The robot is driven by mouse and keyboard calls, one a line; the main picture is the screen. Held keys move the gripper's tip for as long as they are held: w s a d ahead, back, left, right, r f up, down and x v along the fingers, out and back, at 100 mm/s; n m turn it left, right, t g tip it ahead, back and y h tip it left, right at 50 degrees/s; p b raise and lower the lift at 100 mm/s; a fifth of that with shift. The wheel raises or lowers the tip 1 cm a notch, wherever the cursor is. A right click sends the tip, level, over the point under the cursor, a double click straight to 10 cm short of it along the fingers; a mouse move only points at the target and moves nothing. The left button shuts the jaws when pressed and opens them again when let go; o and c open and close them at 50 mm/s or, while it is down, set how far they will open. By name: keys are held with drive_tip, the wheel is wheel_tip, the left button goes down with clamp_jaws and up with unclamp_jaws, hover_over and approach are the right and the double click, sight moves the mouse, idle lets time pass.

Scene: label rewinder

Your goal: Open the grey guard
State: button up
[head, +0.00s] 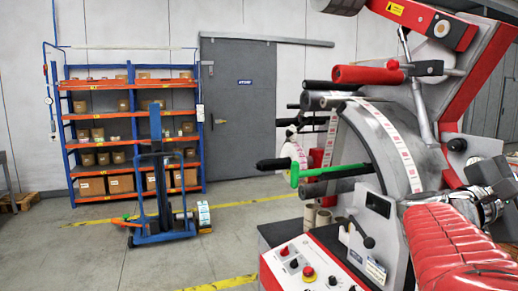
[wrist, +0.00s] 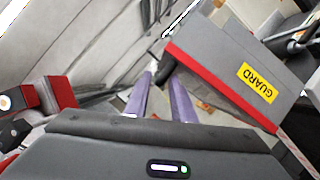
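The grey guard (wrist: 222,78) fills the upper right of the wrist view. It is a flat grey panel with a red edge and a yellow "GUARD" label. My gripper (wrist: 162,77) shows its two purple fingers pointing up the wrist view, a small gap apart. A black, handle-like part (wrist: 165,72) beside the guard's red edge lies at the fingertips. I cannot tell whether the fingers touch or grip it. In the head view my red-sleeved arm reaches in at the lower right; the fingertips cannot be made out there.
The rewinder (head: 375,150) stands close on the right, with rollers, a green-sleeved bar (head: 333,171) and a control panel (head: 310,268). A blue lift trolley (head: 160,200) and a shelf rack (head: 135,125) stand left. Open floor lies between them.

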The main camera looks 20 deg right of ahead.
drive_tip(key=shift+w+a+r, duration=0.1)
drive_tip(key=shift+a, duration=0.05)
drive_tip(key=v, duration=1.5)
drive_tip(key=shift+a+f, duration=0.35)
idle(1.8)
idle(0.5)
